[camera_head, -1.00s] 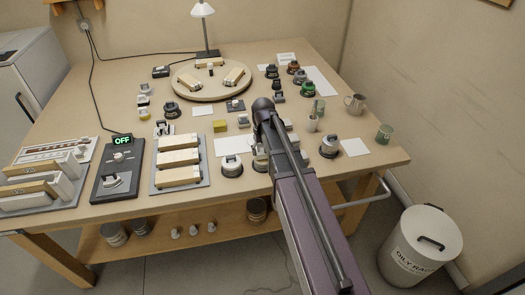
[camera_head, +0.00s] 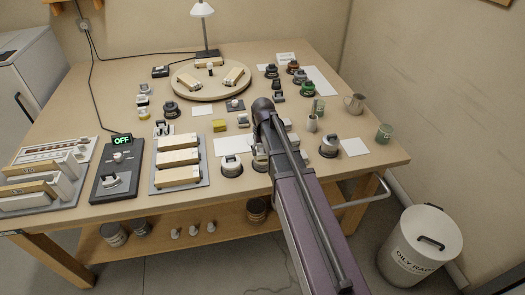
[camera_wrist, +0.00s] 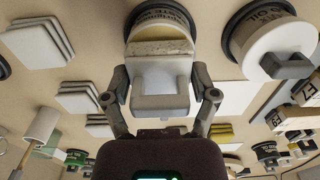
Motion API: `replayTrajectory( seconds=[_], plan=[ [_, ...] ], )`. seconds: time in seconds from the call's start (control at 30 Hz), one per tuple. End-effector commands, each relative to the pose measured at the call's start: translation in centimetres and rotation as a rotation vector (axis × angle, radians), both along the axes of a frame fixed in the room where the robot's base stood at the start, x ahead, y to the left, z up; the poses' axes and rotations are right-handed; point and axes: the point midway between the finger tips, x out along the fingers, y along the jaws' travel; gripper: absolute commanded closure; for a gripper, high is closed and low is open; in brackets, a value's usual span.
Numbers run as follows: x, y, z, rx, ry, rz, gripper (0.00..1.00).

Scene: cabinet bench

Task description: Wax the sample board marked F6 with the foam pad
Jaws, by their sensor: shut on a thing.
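In the wrist view, my gripper (camera_wrist: 161,84) is shut on a pale grey block-shaped holder (camera_wrist: 160,102) with a speckled cream pad-like edge (camera_wrist: 160,47) on its far side. It looks like the foam pad, but I cannot be sure. It is right in front of a round dark-rimmed tin (camera_wrist: 180,8) with partly hidden lettering; I cannot tell whether they touch. Pale wooden boards (camera_wrist: 305,92) at the right carry marks starting with F; the digits are unclear. In the head view, several boards (camera_head: 178,158) lie on a grey rack, and my arm hides the gripper's fingers.
A lidded tin (camera_wrist: 272,45) stands right of the held thing. Stacked white pads (camera_wrist: 40,42) lie at left. In the head view, a round turntable (camera_head: 205,93) holds more boards, a device (camera_head: 118,170) reads OFF, and mugs and tins crowd the right side. A yellow sponge (camera_head: 220,125) lies mid-table.

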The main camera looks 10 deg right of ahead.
Motion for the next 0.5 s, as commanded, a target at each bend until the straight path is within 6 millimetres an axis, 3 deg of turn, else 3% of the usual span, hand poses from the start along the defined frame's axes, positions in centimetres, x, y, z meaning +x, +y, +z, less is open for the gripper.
replayTrajectory(
  seconds=[0.5],
  plan=[
    [0.00,0.05,-0.49,0.000,0.000,0.001,0.62]
  ],
)
